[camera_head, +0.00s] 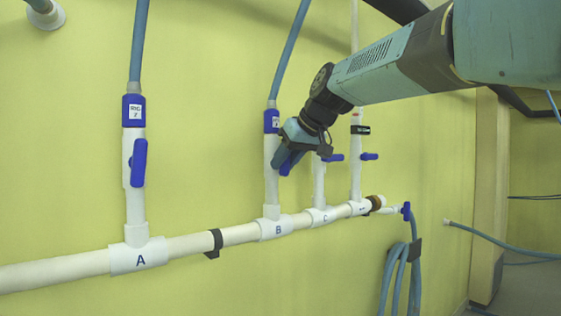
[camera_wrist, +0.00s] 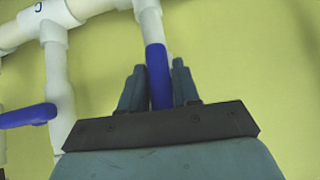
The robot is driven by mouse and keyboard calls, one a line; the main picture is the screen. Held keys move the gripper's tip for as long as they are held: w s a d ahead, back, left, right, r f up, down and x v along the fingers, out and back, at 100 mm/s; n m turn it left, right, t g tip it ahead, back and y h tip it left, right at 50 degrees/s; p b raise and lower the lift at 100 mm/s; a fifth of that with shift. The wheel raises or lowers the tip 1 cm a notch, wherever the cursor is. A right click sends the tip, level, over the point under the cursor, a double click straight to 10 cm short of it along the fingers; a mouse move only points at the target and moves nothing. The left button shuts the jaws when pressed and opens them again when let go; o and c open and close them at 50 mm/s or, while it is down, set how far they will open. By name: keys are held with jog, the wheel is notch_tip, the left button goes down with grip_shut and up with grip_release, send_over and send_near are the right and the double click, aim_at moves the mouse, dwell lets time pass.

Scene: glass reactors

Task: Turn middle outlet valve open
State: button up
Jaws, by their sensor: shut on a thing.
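The middle outlet, labelled B, is a white upright pipe (camera_head: 271,185) rising from the horizontal white pipe, with a blue hose fitting above. Its blue valve handle (camera_head: 287,168) sits at my gripper (camera_head: 283,158) and looks tilted in the head view. In the wrist view the blue handle (camera_wrist: 157,75) lies lengthwise between the two fingers of my gripper (camera_wrist: 158,68), roughly in line with the white pipe (camera_wrist: 150,22) behind it. The gripper is shut on the handle. Part of the valve body is hidden by the gripper.
Valve A's blue handle (camera_head: 139,163) at left lies along its pipe. Valve C's handle (camera_head: 333,158) points sideways close to my gripper; it also shows in the wrist view (camera_wrist: 28,116). Another sideways handle (camera_head: 370,156) is beyond. A coiled hose (camera_head: 398,270) hangs lower right.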

dwell(0.4)
jog(key=o, duration=0.9)
jog(key=v, duration=1.3)
jog(key=shift+s+r, duration=0.2)
jog(key=shift+d, duration=0.1)
jog(key=s+d+f+m+h, duration=0.2)
jog(key=s+f, duration=0.4)
jog(key=f, duration=0.5)
jog(key=s+d+f+m+g+h, duration=0.1)
jog(key=s+d+f, duration=0.4)
jog(key=f, duration=0.6)
jog(key=s+d+f+m+h, duration=0.2)
jog(key=s+f, duration=0.5)
jog(key=f, duration=0.5)
jog(key=shift+d+m+h, duration=0.3)
jog(key=shift+d+m, duration=0.4)
jog(key=shift+d, duration=0.5)
